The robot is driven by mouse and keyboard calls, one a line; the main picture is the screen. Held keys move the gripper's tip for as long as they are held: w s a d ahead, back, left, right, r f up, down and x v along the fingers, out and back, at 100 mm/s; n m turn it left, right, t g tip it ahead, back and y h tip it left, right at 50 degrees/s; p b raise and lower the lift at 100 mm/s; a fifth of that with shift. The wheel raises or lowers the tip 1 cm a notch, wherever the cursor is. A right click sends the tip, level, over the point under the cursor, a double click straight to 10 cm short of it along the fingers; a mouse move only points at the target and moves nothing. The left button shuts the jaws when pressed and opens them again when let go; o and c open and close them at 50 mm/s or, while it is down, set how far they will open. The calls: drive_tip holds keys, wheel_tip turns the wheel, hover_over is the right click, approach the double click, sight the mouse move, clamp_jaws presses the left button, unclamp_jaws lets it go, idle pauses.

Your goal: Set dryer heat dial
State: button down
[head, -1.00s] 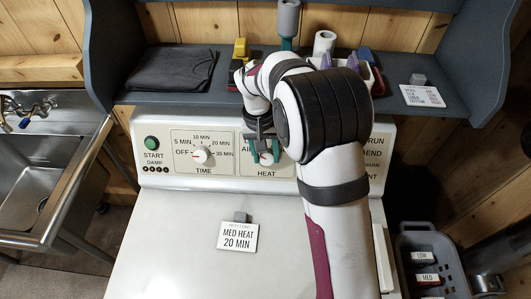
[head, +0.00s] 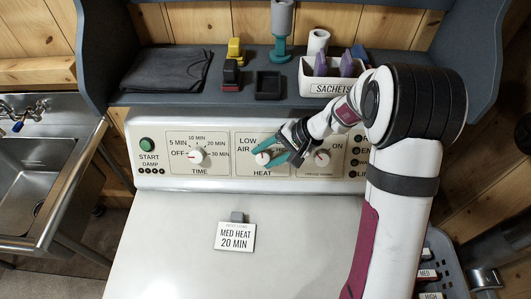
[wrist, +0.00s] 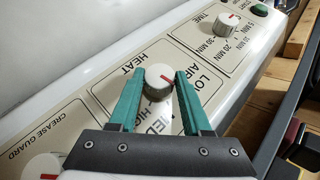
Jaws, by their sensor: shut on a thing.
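The white heat dial (head: 262,158) is on the dryer panel above the word HEAT. It also shows in the wrist view (wrist: 158,81). My gripper (head: 266,155) reaches it from the right, with teal fingers on either side and shut on it. The dial's red mark faces the LOW and AIR side of its scale; I cannot tell exactly which word it meets. My fingers cover part of the scale in the head view. The card (head: 235,236) on the dryer top reads MED HEAT, 20 MIN.
The time dial (head: 197,155) is to the left, its mark towards OFF, with the green start button (head: 147,145) beyond. Another dial (head: 322,157) stands close to the right, near my wrist. A shelf above holds a folded dark cloth (head: 167,70) and a sachets box (head: 330,86).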

drive_tip(key=m+t+y, duration=0.1)
drive_tip(key=y, duration=0.1)
drive_tip(key=m+t+y, duration=0.2)
drive_tip(key=shift+s+d+f+m, duration=0.15)
drive_tip(key=shift+d+f+m, duration=0.05)
drive_tip(key=shift+f+m, duration=0.15)
idle(0.4)
drive_tip(key=shift+a, duration=0.1)
drive_tip(key=shift+c, duration=1.8)
unclamp_jaws()
drive_tip(key=v, duration=1.6)
drive_tip(key=shift+f, duration=0.3)
drive_tip(key=shift+s, duration=0.1)
